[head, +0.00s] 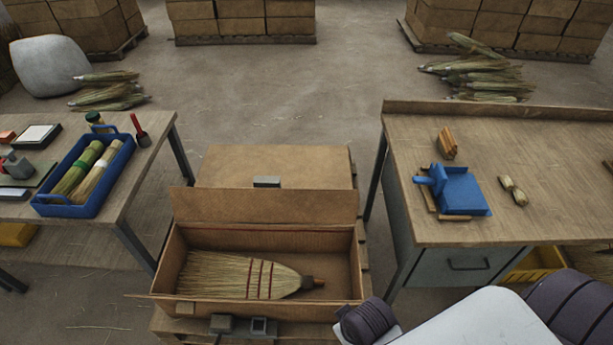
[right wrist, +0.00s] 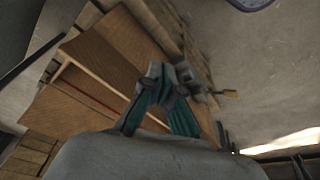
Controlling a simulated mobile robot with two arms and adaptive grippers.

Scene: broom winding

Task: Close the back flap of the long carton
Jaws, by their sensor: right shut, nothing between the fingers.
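The long carton (head: 172,262) is open on top, and a broom (head: 225,275) lies inside it, bristles to the left and handle stub to the right. Its back flap (head: 265,207) stands up along the far edge. My right arm comes in at the lower right of the head view, where its fingertips cannot be made out. In the right wrist view my right gripper (right wrist: 170,75) is shut and empty, with brown carton panels (right wrist: 100,48) behind and to the left of it. I cannot tell if it touches them. My left gripper is not in view.
A closed carton (head: 285,167) lies behind the long one. A left table (head: 120,205) holds a blue tray (head: 68,208) of brush bundles. Small grey fittings (head: 240,325) sit at the carton's front.

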